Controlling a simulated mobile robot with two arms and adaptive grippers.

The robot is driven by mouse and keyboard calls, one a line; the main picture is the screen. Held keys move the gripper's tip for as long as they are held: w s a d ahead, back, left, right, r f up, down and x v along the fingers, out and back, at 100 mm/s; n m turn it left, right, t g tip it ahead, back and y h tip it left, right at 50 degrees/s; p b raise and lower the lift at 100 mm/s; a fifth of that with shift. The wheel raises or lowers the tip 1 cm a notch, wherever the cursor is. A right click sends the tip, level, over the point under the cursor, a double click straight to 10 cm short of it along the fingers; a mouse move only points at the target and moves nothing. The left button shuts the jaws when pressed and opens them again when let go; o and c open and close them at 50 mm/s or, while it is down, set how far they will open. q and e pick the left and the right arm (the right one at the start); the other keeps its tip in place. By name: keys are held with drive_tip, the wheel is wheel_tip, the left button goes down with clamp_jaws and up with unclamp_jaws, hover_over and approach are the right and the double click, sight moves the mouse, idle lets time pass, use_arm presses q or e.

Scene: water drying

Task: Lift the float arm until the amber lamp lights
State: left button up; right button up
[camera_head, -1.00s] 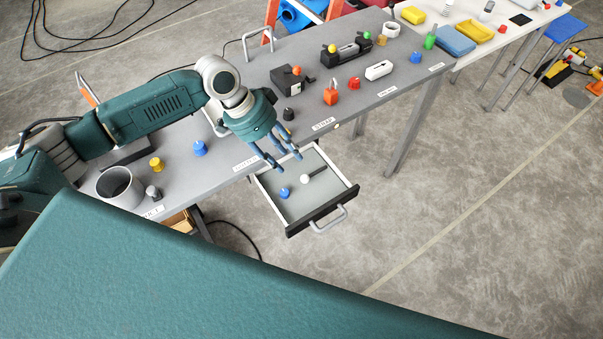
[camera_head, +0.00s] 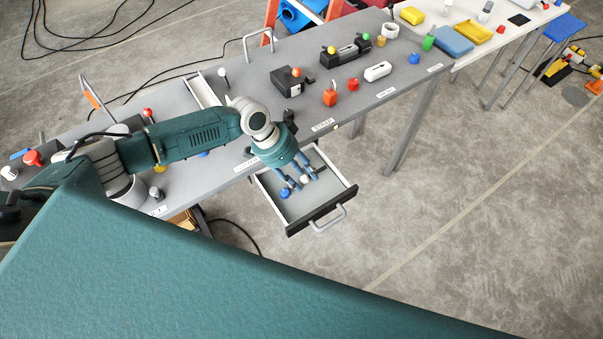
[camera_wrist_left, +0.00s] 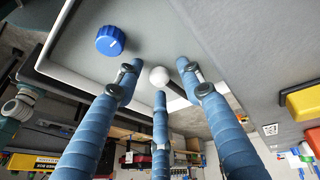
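A grey open drawer (camera_head: 281,208) sticks out from the bench front. Inside it, a white ball (camera_head: 304,179) with a dark rod looks like the float arm; a blue knob (camera_head: 285,193) lies beside it. My left gripper (camera_head: 300,184) reaches down into the drawer with its fingers spread around the ball. In the left wrist view the white ball (camera_wrist_left: 159,77) shows between the three blue fingers, apart from the side ones; contact with the middle one is unclear. An orange ball (camera_head: 296,71) and a yellow ball (camera_head: 332,49) sit on black units; which is the amber lamp is unclear. My right gripper is not seen.
The drawer's black front (camera_head: 320,212) with its handle (camera_head: 328,221) bounds the space around my fingers. The grey bench (camera_head: 232,122) carries a red-orange piece (camera_head: 330,97), a red knob (camera_head: 353,84) and a white block (camera_head: 378,71). The floor right of the drawer is clear.

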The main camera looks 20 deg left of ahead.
use_arm(q)
clamp_jaws()
drive_tip(key=shift+r, duration=0.1)
